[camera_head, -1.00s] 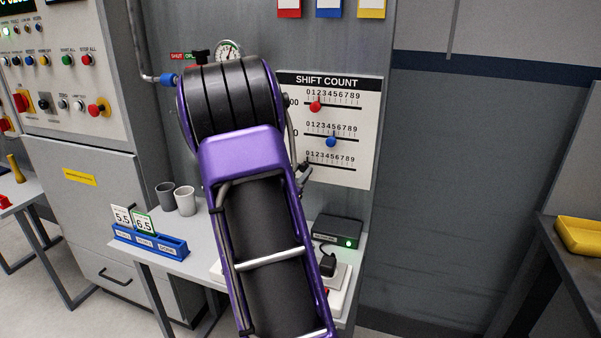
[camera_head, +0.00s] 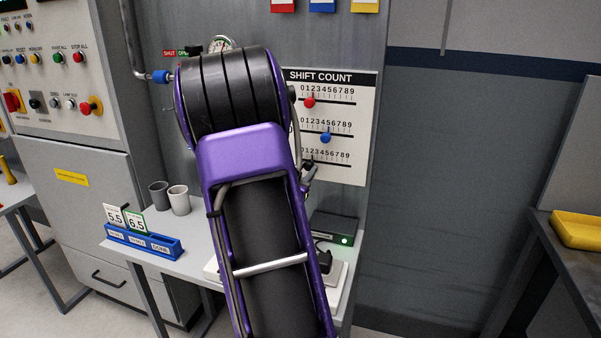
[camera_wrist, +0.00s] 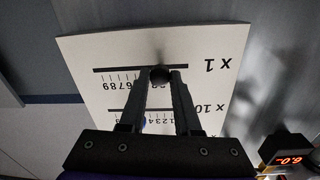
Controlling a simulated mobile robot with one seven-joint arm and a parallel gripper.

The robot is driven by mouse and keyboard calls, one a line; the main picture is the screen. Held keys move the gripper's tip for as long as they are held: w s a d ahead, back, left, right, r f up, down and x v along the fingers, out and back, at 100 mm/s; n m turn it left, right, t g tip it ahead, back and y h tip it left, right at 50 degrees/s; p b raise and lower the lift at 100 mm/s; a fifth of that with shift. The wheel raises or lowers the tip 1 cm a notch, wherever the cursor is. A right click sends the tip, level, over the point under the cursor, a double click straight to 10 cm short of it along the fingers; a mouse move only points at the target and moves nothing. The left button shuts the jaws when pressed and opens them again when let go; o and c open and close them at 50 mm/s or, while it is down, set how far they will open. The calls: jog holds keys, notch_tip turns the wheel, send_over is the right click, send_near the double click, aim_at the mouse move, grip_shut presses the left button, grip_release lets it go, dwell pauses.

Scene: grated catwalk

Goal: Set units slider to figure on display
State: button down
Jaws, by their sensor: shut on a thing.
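The white SHIFT COUNT board (camera_head: 359,168) carries three slider scales. Its lowest, the x 1 units scale, also shows upside down in the wrist view (camera_wrist: 97,68). My gripper (camera_wrist: 160,78) is shut on a dark round knob (camera_wrist: 160,72), the units slider, at the x 1 slot. The fingers and knob hide part of the digits, so the exact setting cannot be read. In the head view my gripper (camera_head: 308,171) is partly hidden behind my arm, at the left part of the bottom scale. A small display (camera_wrist: 289,159) with red digits shows inverted; its figure is unclear.
A red knob (camera_head: 309,103) and a blue knob (camera_head: 326,138) sit on the scales above. A dark box with a green light (camera_head: 335,228), two cups (camera_head: 178,199) and a blue card rack (camera_head: 143,241) stand on the bench below. Free space lies right of the board.

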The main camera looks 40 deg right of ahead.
jog(key=c, duration=0.6)
grip_release()
jog(key=shift+a, duration=0.1)
jog(key=v, duration=1.7)
jog(key=shift+p, duration=0.3)
jog(key=shift+a, duration=0.15)
